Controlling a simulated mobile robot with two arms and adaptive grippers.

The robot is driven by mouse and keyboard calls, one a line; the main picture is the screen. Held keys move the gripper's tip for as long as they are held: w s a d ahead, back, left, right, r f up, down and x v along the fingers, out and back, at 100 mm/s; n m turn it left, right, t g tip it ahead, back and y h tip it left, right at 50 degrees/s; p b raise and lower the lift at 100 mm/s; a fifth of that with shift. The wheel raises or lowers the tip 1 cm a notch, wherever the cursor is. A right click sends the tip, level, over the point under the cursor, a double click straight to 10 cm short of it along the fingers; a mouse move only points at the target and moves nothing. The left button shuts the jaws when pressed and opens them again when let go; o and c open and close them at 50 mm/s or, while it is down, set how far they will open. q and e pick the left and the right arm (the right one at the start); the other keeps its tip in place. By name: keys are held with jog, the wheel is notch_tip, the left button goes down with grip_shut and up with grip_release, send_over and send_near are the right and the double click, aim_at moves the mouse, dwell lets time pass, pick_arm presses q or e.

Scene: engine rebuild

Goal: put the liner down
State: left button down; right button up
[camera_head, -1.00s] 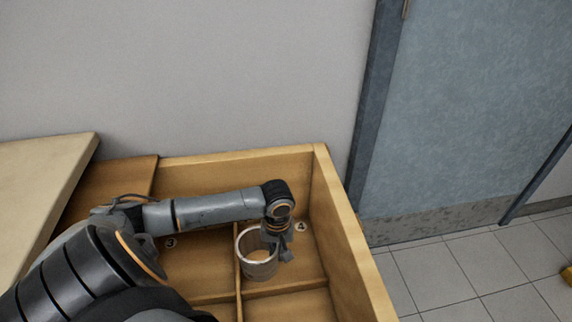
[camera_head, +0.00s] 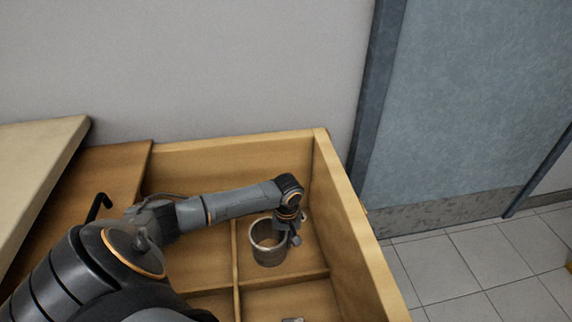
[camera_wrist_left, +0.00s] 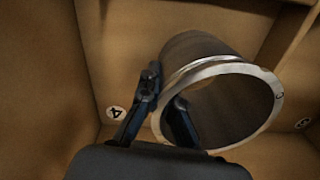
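The liner (camera_head: 267,252) is a grey metal cylinder, open at the top, inside the compartment marked 4 of the wooden box. It also shows in the left wrist view (camera_wrist_left: 202,54) with its bright rim facing the camera. My left gripper (camera_head: 292,236) is at the liner's right side. In the left wrist view its fingers (camera_wrist_left: 163,110) straddle the liner's wall, one outside and one inside, and appear shut on it. I cannot tell whether the liner's base touches the floor of the compartment. My right gripper is not in view.
The wooden box (camera_head: 352,212) has tall outer walls and low dividers (camera_head: 283,279) around the compartment. A small metallic thing (camera_head: 292,320) shows at the bottom edge. A pale board (camera_head: 38,160) lies at the left. Wall and door stand behind.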

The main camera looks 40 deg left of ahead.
pick_arm(q)
jog(key=shift+f, duration=0.15)
jog(key=c, duration=1.5)
grip_release()
